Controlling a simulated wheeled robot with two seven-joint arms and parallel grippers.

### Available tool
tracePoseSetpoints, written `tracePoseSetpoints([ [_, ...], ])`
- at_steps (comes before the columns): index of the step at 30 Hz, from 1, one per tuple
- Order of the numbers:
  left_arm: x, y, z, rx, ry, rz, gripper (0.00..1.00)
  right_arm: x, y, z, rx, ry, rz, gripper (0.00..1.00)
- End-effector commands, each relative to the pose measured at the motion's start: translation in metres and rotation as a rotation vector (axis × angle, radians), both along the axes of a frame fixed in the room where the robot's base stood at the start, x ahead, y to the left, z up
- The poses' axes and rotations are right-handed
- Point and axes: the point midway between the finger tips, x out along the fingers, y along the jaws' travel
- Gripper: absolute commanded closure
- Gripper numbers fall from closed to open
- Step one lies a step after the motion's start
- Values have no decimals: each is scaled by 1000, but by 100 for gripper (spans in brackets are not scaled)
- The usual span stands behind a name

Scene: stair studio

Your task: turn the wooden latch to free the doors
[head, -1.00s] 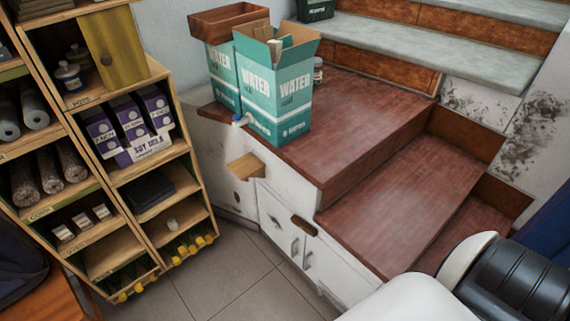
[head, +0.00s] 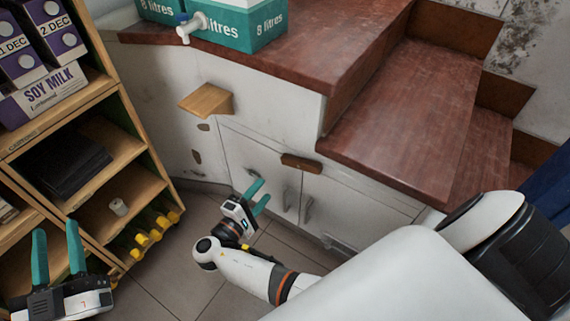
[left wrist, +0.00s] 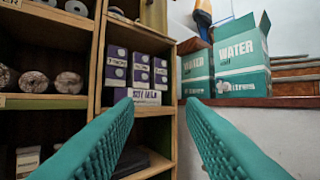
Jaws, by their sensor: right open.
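The brown wooden latch (head: 301,163) lies roughly level across the top of the white cupboard doors (head: 272,178), under the dark red stair top. Both doors look shut, each with a metal handle. My right gripper (head: 259,195) is open and empty, in front of the left door, below and left of the latch and apart from it. My left gripper (head: 57,231) is open and empty at the lower left, in front of the shelf unit. Its teal fingers stand wide apart in the left wrist view (left wrist: 158,104). The latch is not in that view.
A light wooden block (head: 207,101) juts from the white wall left of the doors. Teal water boxes (head: 235,24) with a tap stand on the stair top. The wooden shelf unit (head: 150,185) holds soy milk cartons (head: 45,90) at left. Grey floor lies between.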

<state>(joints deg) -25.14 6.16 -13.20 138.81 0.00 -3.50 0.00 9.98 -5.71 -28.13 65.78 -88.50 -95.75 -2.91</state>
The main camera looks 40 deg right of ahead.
Motion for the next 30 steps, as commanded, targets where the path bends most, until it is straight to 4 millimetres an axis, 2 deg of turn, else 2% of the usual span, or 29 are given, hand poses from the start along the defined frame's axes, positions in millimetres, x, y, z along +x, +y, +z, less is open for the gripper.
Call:
tracePoseSetpoints([
  [5,-4,0,10,-14,-52,-3,64,6,-13,3,-10,-12,-7,53],
  [18,-31,0,49,-104,-368,-20,64,37,-90,2,-9,-9,-5,53],
  [24,-42,2,60,-133,-462,-25,64,45,-107,2,-7,-7,-5,53],
  [30,-44,2,63,-139,-481,-26,64,46,-111,3,-6,-7,-5,53],
])
